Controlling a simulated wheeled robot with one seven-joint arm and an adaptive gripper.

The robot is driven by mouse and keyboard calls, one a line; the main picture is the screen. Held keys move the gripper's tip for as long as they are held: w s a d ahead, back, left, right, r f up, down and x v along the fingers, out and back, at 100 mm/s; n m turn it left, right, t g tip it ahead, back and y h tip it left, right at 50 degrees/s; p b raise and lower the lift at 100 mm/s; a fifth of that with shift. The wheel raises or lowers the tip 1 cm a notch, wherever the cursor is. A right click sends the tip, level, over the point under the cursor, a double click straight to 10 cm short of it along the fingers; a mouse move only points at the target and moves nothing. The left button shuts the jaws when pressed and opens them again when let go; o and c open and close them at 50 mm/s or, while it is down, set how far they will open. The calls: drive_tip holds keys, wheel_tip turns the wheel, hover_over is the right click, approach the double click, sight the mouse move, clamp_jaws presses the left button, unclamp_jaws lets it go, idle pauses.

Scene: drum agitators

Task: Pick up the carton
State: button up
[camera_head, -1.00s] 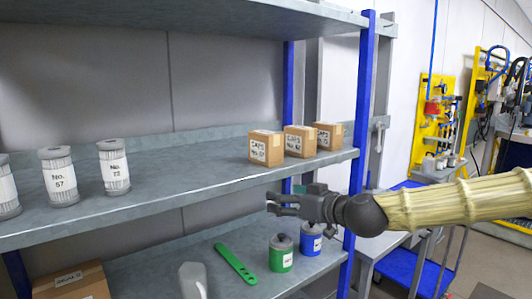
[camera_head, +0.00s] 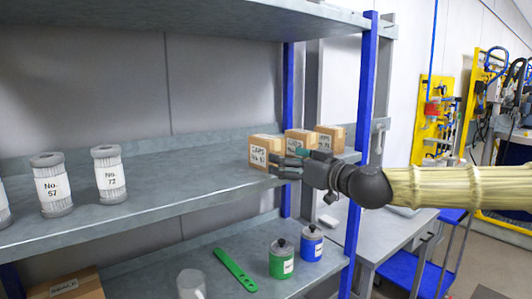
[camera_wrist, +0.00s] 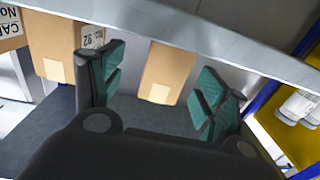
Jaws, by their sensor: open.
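Three small brown cartons with white labels stand in a row on the middle shelf: a left carton (camera_head: 260,151), a middle carton (camera_head: 300,142) and a right carton (camera_head: 330,137). My gripper (camera_head: 274,167) is open and empty at the shelf's front edge, its fingers overlapping the lower front of the left carton in the head view. In the wrist view, one carton (camera_wrist: 165,72) shows between the two spread green-padded fingers, farther off. Another carton (camera_wrist: 58,42) is partly behind the left finger, and a third (camera_wrist: 8,28) is cut off at the left edge. Contact with any carton cannot be told.
White labelled canisters (camera_head: 52,185) stand on the middle shelf (camera_head: 180,196) at left. The lower shelf holds a green pot (camera_head: 282,262), a blue pot (camera_head: 312,246), a green strip (camera_head: 235,270) and a larger box (camera_head: 72,286). A blue post (camera_head: 361,110) rises at right.

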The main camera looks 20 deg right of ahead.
sight(266, 153)
drive_tip(key=shift+x, duration=1.4)
drive_tip(key=shift+a+p, duration=0.1)
drive_tip(key=shift+p, duration=0.2)
drive_tip(key=shift+w+a+r+p, duration=0.15)
drive_tip(key=shift+w+a+p, duration=0.3)
drive_tip(key=shift+w, duration=0.2)
drive_tip(key=shift+w+a+r+p, duration=0.15)
drive_tip(key=shift+w+a+p, duration=0.25)
drive_tip(key=shift+w, duration=0.2)
drive_tip(key=shift+x, duration=1.05)
drive_tip(key=c, duration=1.2)
